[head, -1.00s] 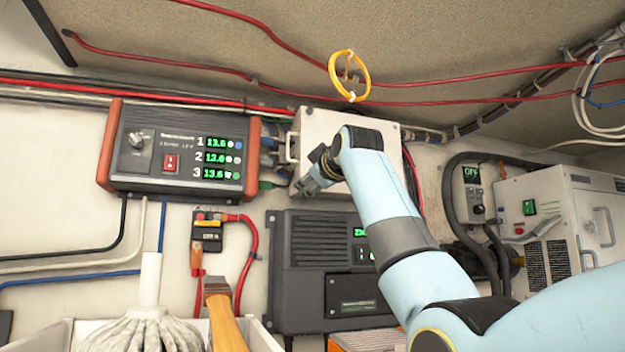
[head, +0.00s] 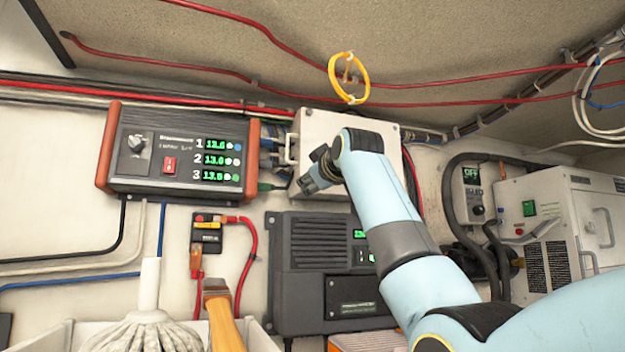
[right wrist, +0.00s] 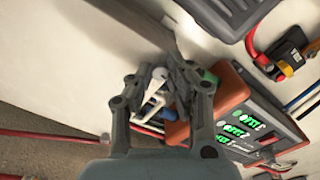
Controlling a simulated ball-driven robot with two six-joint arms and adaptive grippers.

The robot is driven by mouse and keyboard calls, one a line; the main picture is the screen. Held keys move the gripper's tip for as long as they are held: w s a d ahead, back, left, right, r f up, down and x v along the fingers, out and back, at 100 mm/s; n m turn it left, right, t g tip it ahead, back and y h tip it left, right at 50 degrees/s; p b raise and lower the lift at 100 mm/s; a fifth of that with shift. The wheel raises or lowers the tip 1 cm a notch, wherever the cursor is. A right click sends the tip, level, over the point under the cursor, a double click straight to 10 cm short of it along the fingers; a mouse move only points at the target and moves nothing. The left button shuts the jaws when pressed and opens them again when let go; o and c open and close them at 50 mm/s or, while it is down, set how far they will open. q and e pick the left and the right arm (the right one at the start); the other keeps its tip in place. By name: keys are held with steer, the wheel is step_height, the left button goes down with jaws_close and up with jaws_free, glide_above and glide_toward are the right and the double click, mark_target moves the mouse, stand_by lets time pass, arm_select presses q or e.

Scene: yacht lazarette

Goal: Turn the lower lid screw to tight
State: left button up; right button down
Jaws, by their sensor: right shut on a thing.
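The white lidded box (head: 325,128) is fixed to the wall at the centre of the head view. Its pale lid (right wrist: 85,65) fills much of the right wrist view. A white handle (head: 290,148) is on the box's left side. My right gripper (head: 308,186) is at the lid's lower left corner. In the right wrist view, my right gripper's fingers (right wrist: 177,66) close together against the lid, shut on the lower lid screw. The fingers hide the screw, so its turn cannot be seen. My left gripper is not in view.
A charger with green readouts (head: 180,152) is left of the box. A dark ribbed unit (head: 318,250) sits below. A yellow cable loop (head: 349,78) hangs above. A white crate (head: 58,335) with a mop (head: 145,330) and a wooden handle (head: 222,320) stands at lower left.

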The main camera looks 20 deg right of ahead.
steer(key=m+p, duration=0.2)
steer(key=m, duration=0.2)
steer(key=m+p, duration=0.2)
steer(key=m, duration=0.2)
steer(key=m+p, duration=0.2)
steer(key=m, duration=0.2)
steer(key=shift+m, duration=0.3)
steer(key=shift+m+p, duration=1)
steer(key=shift+m, duration=0.8)
steer(key=c, duration=1.2)
jaws_free()
steer(key=shift+c, duration=0.2)
